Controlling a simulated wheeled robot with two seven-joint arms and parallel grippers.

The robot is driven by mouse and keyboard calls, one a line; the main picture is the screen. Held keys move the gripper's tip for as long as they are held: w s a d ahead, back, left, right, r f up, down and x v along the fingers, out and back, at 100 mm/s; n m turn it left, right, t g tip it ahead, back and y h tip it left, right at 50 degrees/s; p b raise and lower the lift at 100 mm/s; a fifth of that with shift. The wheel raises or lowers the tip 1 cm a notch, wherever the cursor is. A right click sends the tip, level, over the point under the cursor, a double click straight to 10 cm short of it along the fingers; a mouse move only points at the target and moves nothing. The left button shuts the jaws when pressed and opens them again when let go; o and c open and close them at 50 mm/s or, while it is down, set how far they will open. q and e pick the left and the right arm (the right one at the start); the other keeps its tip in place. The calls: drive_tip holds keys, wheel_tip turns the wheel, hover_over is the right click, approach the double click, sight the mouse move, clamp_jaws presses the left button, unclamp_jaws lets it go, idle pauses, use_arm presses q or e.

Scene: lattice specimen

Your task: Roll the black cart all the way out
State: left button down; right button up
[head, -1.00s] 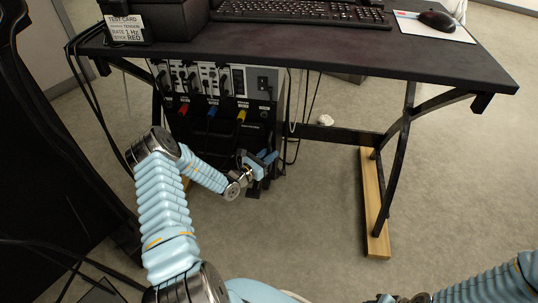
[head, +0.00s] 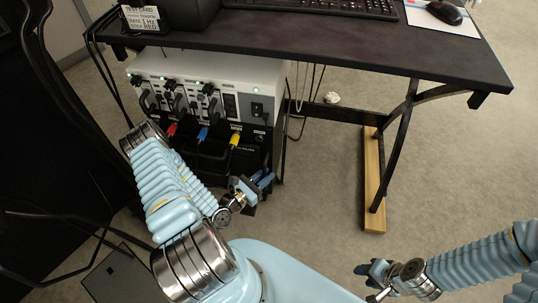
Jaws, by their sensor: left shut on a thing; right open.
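The black cart (head: 205,158) stands under the left part of the desk and carries a light grey instrument unit (head: 218,70) with black levers and small green lights. Red, blue and yellow plugs hang along its front. My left gripper (head: 262,183) is at the cart's lower right front and is shut on a part of it; the arm hides the exact contact and much of the cart's lower left. My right gripper (head: 369,280) is open and empty over the floor at the lower right, away from the cart.
The dark desk (head: 330,45) overhangs the cart's rear and holds a keyboard (head: 340,8) and a mouse (head: 444,13). A desk leg on a wooden foot (head: 373,190) stands to the right. A black frame fills the left side. Carpet in the middle is clear.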

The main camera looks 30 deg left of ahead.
use_arm(q)
drive_tip(key=s+d, duration=0.2)
drive_tip(key=s, duration=0.4)
drive_tip(key=shift+d+p, duration=0.15)
drive_tip(key=shift+p, duration=0.3)
drive_tip(key=shift+s, duration=0.2)
drive_tip(key=c, duration=1.2)
unclamp_jaws()
drive_tip(key=b+v, duration=0.1)
drive_tip(key=v, duration=1.2)
drive_tip(key=shift+s, duration=0.35)
